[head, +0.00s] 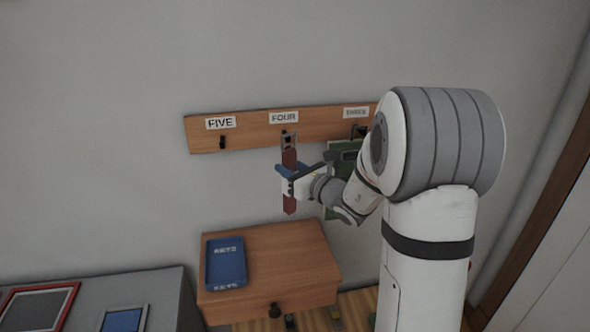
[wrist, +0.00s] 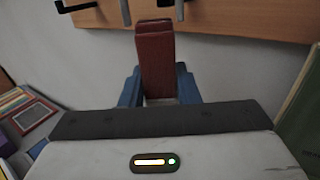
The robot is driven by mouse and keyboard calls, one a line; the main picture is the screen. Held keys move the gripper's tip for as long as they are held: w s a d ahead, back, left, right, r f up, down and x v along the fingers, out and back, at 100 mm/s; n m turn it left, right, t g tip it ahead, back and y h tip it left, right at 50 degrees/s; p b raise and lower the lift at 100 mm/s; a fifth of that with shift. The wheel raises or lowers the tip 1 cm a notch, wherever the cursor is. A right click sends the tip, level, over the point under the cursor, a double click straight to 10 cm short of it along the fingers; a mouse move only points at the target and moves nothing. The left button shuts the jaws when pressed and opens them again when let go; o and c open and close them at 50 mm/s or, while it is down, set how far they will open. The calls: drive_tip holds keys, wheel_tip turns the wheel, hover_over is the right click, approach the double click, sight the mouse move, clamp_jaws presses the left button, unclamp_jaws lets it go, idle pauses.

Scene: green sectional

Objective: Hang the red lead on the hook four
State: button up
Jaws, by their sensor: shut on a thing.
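The red lead (head: 289,160) hangs upright in front of the wall, below the FOUR label (head: 283,117). My gripper (head: 290,178) has its blue fingers shut on it. The lead's grey top end (head: 288,139) overlaps hook four in the head view, so I cannot tell if it is on the hook or just in front. In the wrist view the red lead (wrist: 155,62) stands between the blue fingers (wrist: 158,90).
The wooden rail (head: 250,131) also carries an empty hook five (head: 222,142) at left. A green thing (head: 340,152) hangs under the THREE label, close right of my gripper. A wooden cabinet (head: 285,262) with a blue KEYS tray (head: 211,262) stands below.

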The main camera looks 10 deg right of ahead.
drive_tip(key=shift+w+f+b, duration=0.2)
drive_tip(key=shift+w+f, duration=0.05)
drive_tip(key=shift+w, duration=0.5)
drive_tip(key=shift+w+f+b, duration=0.2)
drive_tip(key=shift+w+f, duration=0.1)
drive_tip(key=shift+w, duration=0.5)
drive_tip(key=shift+w+f+b, duration=0.2)
drive_tip(key=shift+w+f, duration=0.05)
drive_tip(key=shift+w, duration=0.5)
drive_tip(key=o, duration=1.1)
drive_tip(key=shift+c, duration=0.2)
